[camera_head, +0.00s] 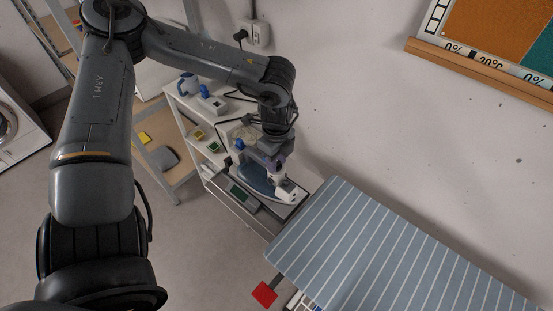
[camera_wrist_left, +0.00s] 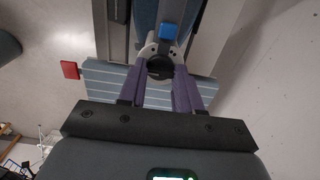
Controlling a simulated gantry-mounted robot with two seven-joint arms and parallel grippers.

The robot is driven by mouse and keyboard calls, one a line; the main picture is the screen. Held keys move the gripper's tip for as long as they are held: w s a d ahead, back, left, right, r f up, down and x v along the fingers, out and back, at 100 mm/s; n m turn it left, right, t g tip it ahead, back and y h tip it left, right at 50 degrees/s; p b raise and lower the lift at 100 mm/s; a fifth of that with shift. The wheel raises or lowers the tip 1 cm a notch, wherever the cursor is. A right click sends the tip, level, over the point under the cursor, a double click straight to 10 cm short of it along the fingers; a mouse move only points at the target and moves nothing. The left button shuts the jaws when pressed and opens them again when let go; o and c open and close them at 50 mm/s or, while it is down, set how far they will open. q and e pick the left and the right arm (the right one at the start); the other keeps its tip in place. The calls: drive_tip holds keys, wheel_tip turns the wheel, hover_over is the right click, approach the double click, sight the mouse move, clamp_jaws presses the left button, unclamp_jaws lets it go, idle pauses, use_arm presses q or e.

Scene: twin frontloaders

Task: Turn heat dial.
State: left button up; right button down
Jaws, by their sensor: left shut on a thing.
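My left gripper (camera_head: 275,167) is over the small shelf in the head view, pointing down. In the left wrist view my purple fingers (camera_wrist_left: 160,72) are shut on a round black knob, the heat dial (camera_wrist_left: 160,67), on the appliance's pale body (camera_wrist_left: 149,50). A blue button (camera_wrist_left: 168,32) sits just beyond the knob. The fingers hide the knob's sides, and I cannot read any dial marking. My right gripper is out of view.
A blue striped ironing board (camera_head: 375,255) stands close to the right of the shelf. A red square tag (camera_head: 264,294) sticks out at its near end. The wall is close behind.

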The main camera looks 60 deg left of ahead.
use_arm(q)
drive_tip(key=shift+c, duration=0.9)
